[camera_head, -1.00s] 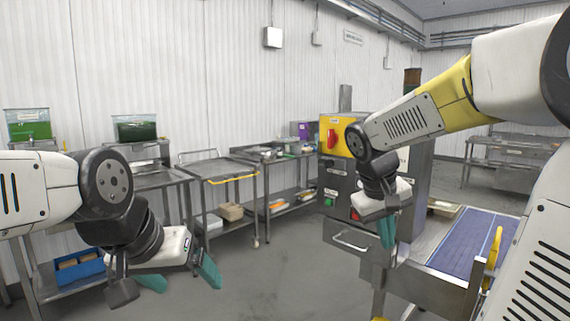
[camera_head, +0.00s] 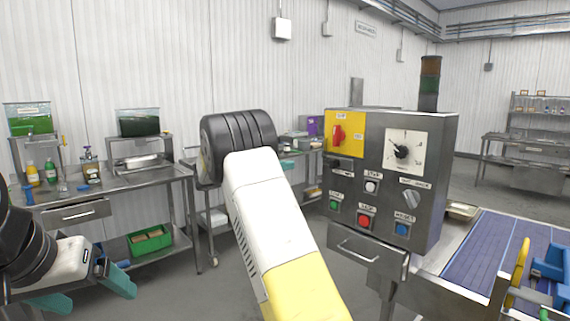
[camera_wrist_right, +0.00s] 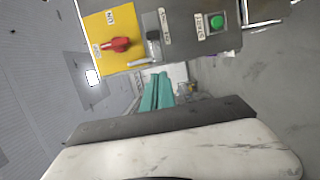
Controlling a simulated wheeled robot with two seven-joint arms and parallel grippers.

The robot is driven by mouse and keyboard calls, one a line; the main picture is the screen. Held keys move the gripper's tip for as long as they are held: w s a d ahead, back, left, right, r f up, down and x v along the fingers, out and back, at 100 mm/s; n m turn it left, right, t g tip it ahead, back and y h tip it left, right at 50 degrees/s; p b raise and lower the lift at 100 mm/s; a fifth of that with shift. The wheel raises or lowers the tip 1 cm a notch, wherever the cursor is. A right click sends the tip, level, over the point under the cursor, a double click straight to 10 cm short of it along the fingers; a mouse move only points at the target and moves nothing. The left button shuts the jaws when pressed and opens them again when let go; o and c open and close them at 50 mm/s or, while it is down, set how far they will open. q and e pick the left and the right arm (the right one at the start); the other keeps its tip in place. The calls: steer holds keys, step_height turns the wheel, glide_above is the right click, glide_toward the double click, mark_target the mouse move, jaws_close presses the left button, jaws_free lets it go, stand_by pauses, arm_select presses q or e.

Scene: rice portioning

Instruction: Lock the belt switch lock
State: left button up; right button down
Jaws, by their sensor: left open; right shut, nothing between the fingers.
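The control box (camera_head: 375,240) stands right of centre in the head view. A red rotary switch (camera_head: 338,134) sits on its yellow plate (camera_head: 357,125); both also show at the top of the right wrist view, the switch (camera_wrist_right: 120,44) lying across the plate. Beside it there is a small dark fitting with a silver piece (camera_wrist_right: 152,45); its exact state is unclear. My right gripper (camera_wrist_right: 157,92) is shut and empty, its teal fingers apart from the box; my arm mostly hides it in the head view. My left gripper (camera_head: 86,290) is open and empty at lower left.
A blue conveyor belt (camera_head: 480,258) with a yellow handle (camera_head: 520,262) lies right of the box. A drawer (camera_head: 367,255) is below the box. A steel table (camera_head: 135,182) with bottles stands at the left. A green crate (camera_head: 150,240) is on its lower shelf.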

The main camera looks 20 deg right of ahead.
mark_target(330, 166)
steer(key=shift+w+a, duration=0.2)
steer(key=shift+d, duration=0.15)
steer(key=d, duration=0.6)
steer(key=w+d, duration=0.1)
steer(key=d, duration=0.2)
steer(key=shift+w, duration=0.1)
steer(key=shift+s+d, duration=0.55)
steer(key=shift+s, duration=0.35)
steer(key=shift+s+d, duration=0.55)
steer(key=shift+s, duration=0.35)
steer(key=s, duration=0.1)
steer(key=s+d, duration=0.1)
steer(key=s, duration=0.1)
steer(key=shift+s+d, duration=0.35)
steer(key=shift+s, duration=0.05)
